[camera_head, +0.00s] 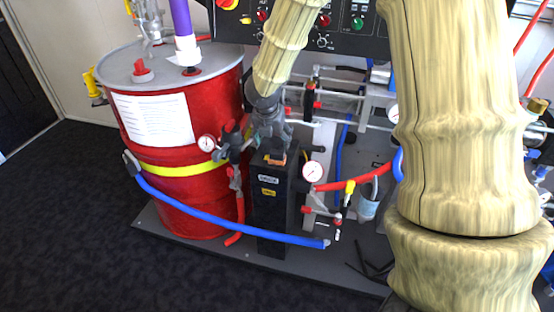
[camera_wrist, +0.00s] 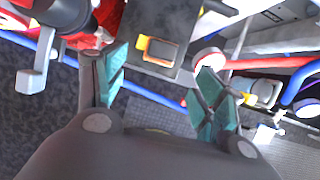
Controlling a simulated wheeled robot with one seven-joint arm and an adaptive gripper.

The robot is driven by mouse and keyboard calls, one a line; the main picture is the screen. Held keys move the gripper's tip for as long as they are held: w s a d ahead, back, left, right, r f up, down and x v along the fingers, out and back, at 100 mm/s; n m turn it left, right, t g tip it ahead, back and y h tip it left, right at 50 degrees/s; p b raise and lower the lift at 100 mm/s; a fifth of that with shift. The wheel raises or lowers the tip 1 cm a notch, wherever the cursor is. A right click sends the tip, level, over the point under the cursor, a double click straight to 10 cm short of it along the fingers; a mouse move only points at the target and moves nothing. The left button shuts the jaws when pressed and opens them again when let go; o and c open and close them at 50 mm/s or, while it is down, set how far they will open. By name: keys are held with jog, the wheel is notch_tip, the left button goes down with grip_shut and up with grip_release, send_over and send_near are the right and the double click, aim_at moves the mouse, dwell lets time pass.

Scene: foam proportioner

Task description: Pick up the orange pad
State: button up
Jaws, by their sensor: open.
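The orange pad (camera_head: 276,159) is a small block lying on top of a black upright box (camera_head: 270,208) in the head view. My gripper (camera_head: 274,142) is just above the pad in the head view. In the wrist view its two teal-padded fingers (camera_wrist: 158,92) are spread apart, with nothing between them. The pad lies beyond the fingertips and does not touch them.
A red drum (camera_head: 170,185) stands left of the box, with a blue hose (camera_head: 220,219) across its front. A gauge (camera_head: 312,172) and a red hose (camera_head: 355,178) are close on the right. A control panel (camera_head: 345,42) is behind. Dark floor lies in front.

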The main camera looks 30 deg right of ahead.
aim_at(276, 154)
jog(key=b+x, duration=0.1)
jog(key=x, duration=0.4)
jog(key=shift+s+f, duration=0.1)
jog(key=x, duration=0.1)
jog(key=b+x, duration=0.1)
jog(key=x, duration=0.2)
jog(key=shift+s+a+f, duration=0.15)
jog(key=shift+s+a, duration=0.05)
jog(key=shift+s, duration=0.1)
jog(key=shift+w+d+f, duration=0.15)
jog(key=shift+f, duration=0.25)
jog(key=c, duration=0.9)
